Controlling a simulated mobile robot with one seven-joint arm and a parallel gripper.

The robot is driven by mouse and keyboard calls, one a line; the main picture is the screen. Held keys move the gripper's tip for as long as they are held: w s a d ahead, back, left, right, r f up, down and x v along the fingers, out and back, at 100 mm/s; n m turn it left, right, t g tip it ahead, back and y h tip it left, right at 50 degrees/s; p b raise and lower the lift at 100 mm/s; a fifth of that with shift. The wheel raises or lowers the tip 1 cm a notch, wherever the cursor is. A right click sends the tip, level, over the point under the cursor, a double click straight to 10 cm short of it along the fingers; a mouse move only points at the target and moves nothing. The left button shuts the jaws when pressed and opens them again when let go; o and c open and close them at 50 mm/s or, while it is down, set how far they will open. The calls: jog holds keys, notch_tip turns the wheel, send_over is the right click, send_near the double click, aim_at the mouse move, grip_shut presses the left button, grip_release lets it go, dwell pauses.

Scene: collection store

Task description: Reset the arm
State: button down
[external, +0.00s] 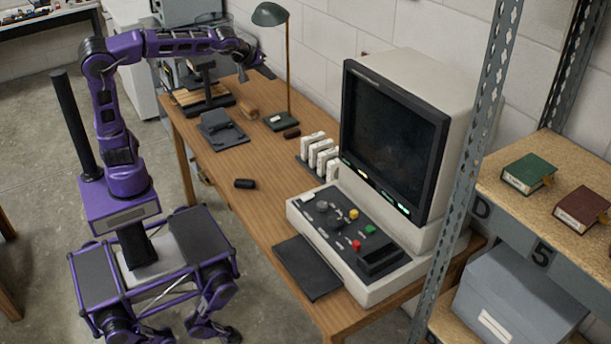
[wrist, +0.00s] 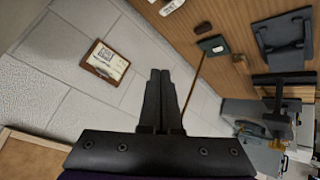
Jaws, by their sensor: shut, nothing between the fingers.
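My purple arm reaches out over the back part of the wooden desk in the external view. My gripper (external: 262,66) is at its end, near the lamp and well above the desk top. In the wrist view my gripper (wrist: 160,72) shows its two dark fingers together, with nothing between them. The fingers touch nothing that I can see.
The desk (external: 222,160) bears a green lamp (external: 271,15), a black stand (external: 207,90), a console with a screen (external: 390,140) and small items. A shelf (external: 500,206) stands at right. A framed plaque (wrist: 105,62) hangs on the wall.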

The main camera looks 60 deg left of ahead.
jog(key=s+a+f+m+g, duration=0.1)
jog(key=s+a+f+m, duration=0.1)
jog(key=s, duration=0.7)
jog(key=s+a+f+m+g+h+p, duration=0.1)
jog(key=s+a+f+m, duration=0.1)
jog(key=s, duration=0.7)
jog(key=s+a+f+m+g+h, duration=0.1)
jog(key=s+a+f+m, duration=0.2)
jog(key=s, duration=0.5)
jog(key=shift+s+a+m, duration=0.4)
jog(key=shift+a+m, duration=0.45)
jog(key=shift+m, duration=0.05)
